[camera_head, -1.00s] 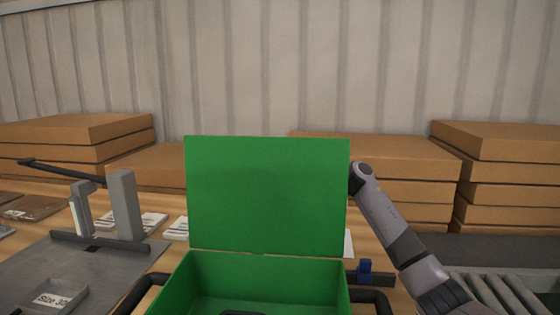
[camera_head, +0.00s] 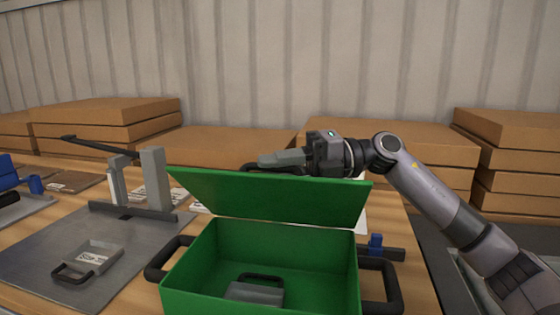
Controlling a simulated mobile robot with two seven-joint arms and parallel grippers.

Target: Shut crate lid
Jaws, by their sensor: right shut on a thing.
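The green crate (camera_head: 255,298) stands open at the bottom centre, with black handles on its left and right sides. My left gripper is not in view.
Inside the crate lies a grey part with a black handle (camera_head: 258,288). Stacked cardboard boxes (camera_head: 105,120) line the back.

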